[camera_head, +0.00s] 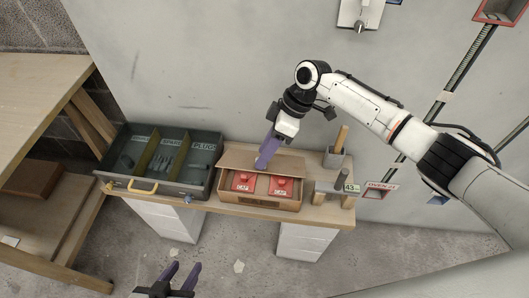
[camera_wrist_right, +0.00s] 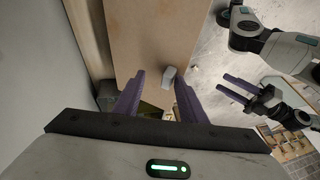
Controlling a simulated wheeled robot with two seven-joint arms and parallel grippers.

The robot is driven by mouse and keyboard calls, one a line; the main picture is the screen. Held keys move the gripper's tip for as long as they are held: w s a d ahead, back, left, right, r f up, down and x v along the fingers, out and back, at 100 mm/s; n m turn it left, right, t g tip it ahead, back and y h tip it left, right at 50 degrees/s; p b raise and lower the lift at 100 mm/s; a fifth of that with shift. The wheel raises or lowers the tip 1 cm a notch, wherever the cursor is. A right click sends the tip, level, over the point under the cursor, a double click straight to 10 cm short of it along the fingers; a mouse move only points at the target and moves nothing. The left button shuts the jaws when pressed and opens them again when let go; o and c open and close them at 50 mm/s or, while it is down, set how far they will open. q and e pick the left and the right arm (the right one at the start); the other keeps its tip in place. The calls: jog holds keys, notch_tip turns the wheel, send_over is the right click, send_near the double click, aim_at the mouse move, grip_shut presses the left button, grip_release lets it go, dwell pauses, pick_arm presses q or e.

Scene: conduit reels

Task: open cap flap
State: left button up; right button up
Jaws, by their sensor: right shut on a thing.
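The cap box (camera_head: 258,201) is a low brown box on the shelf, with two red compartments labelled CAP. Its tan cap flap (camera_head: 234,158) is raised at the back of the box, tilted, and the red caps show in front of it. My right gripper (camera_head: 263,162) reaches down from above, its purple fingers at the flap. It is shut on the flap; the exact contact is hard to see. In the right wrist view, a small grey block (camera_wrist_right: 168,76) shows between its fingertips. My left gripper (camera_head: 180,271) is open and empty, low in front of the shelf.
A dark green divided tray (camera_head: 206,180) stands left of the box. A holder (camera_head: 334,160) with a wooden handle and a small stand marked 43 (camera_head: 350,187) are to the right. A wooden workbench (camera_head: 35,85) is at far left. The wall rises behind.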

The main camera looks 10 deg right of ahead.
jog(key=shift+d, duration=0.15)
jog(key=s+v, duration=0.1)
jog(key=v, duration=0.9)
jog(key=shift+w, duration=0.5)
jog(key=shift+r, duration=0.1)
